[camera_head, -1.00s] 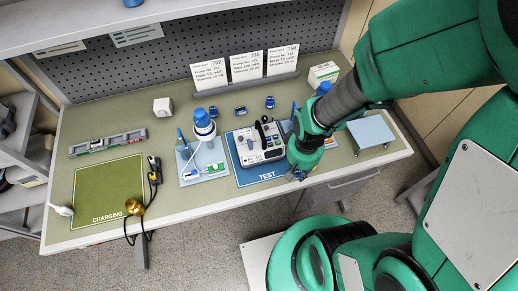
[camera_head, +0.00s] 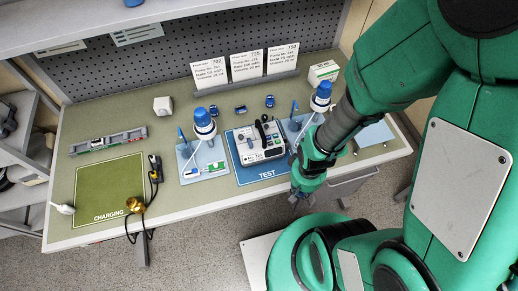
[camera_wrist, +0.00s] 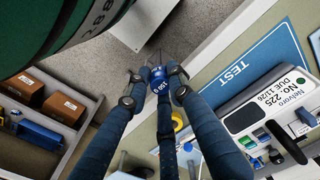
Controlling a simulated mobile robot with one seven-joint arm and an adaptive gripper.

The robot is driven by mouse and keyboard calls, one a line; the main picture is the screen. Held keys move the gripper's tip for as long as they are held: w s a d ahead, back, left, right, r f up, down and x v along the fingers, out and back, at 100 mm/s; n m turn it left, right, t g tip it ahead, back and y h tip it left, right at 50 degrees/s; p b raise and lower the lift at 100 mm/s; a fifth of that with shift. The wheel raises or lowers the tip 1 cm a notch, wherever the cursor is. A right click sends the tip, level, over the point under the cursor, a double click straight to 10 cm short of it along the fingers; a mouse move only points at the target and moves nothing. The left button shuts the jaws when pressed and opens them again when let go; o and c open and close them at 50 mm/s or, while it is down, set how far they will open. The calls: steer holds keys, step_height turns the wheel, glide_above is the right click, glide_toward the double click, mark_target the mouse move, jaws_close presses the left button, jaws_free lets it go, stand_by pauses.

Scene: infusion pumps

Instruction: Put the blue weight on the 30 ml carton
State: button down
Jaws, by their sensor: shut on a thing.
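My gripper (camera_wrist: 157,88) is shut on a small blue weight (camera_wrist: 158,73) with white lettering that looks like "100 g". In the head view my gripper (camera_head: 297,200) is low, just off the table's front edge by the TEST mat; the weight is too small to make out there. A white and green carton (camera_head: 323,72) stands at the table's back right, well away from my gripper. Its lettering is too small to read, so I cannot tell if it is the 30 ml one.
A white pump (camera_head: 260,145) stands on the blue TEST mat (camera_head: 243,177). Blue-topped bottles (camera_head: 204,122) (camera_head: 321,92) stand either side of it. Three label cards (camera_head: 247,65) stand behind. Brown boxes (camera_wrist: 63,108) sit on a shelf in the wrist view. My arm covers part of the table's right side.

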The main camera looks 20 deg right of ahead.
steer(key=shift+f, duration=0.35)
steer(key=w, duration=0.5)
steer(key=w+d+f, duration=0.1)
steer(key=w, duration=0.9)
steer(key=shift+w+d+f, duration=0.25)
steer(key=shift+w, duration=0.15)
steer(key=shift+f+b, duration=0.45)
steer(key=shift+f, duration=1.3)
steer(key=shift+f, duration=0.1)
steer(key=c, duration=1.5)
jaws_free()
steer(key=shift+c, duration=0.2)
